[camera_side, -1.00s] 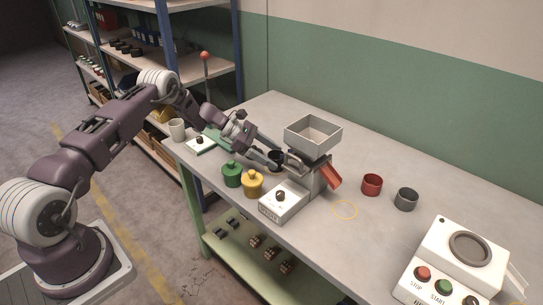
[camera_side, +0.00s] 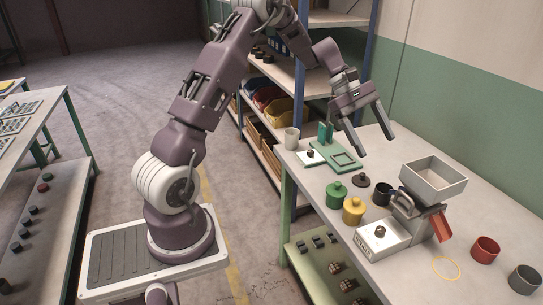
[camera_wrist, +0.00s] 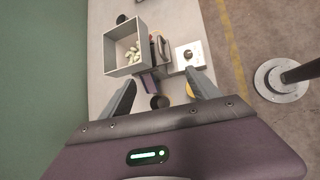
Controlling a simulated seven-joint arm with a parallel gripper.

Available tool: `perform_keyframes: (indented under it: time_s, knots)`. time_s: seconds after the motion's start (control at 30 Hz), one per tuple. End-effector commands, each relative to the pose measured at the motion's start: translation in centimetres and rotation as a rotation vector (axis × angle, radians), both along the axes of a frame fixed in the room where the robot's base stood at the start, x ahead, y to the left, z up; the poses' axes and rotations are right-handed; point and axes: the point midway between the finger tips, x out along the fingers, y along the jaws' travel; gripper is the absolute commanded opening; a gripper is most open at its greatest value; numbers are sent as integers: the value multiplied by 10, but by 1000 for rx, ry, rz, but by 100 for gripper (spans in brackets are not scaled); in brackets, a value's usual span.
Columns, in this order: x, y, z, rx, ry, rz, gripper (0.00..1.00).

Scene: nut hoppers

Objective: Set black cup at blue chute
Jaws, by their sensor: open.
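The black cup (camera_side: 382,194) stands upright on the bench, just left of the grey nut hopper (camera_side: 432,174) in the side view. It appears as a dark round shape (camera_wrist: 160,102) between my fingers in the wrist view. A small bluish-purple part (camera_wrist: 150,84) between hopper and cup may be the blue chute, but I cannot tell surely; the side view hides that face. A red chute (camera_side: 442,226) juts from the hopper's right side.
A green pot (camera_side: 337,195), a yellow pot (camera_side: 353,210) and a dark lid (camera_side: 360,180) crowd the cup. A red cup (camera_side: 485,250) and a grey cup (camera_side: 524,279) stand right, near a yellow ring (camera_side: 446,268). A green fixture (camera_side: 335,155) and pale cup (camera_side: 292,138) stand behind.

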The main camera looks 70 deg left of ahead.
Motion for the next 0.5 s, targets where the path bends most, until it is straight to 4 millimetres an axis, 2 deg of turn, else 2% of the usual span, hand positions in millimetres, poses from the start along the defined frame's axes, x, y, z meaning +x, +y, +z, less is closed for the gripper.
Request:
perform_keyframes:
  time_s: [0.03,0.07,0.1,0.17,0.2,0.27,0.3,0.4,0.5]
  knots:
    - [-24,-29,34,97,-60,-124,71]
    - [-41,-44,51,158,-96,-201,71]
    - [-67,-63,70,242,-144,-309,71]
    - [-110,-87,93,371,-223,-471,71]
    - [-140,-99,104,459,-277,-578,71]
    - [-186,-113,114,591,-358,-734,71]
    - [-215,-118,117,677,-412,-834,71]
    - [-273,-119,113,869,-526,-1039,71]
    - [-307,-113,103,1008,-603,-1176,71]
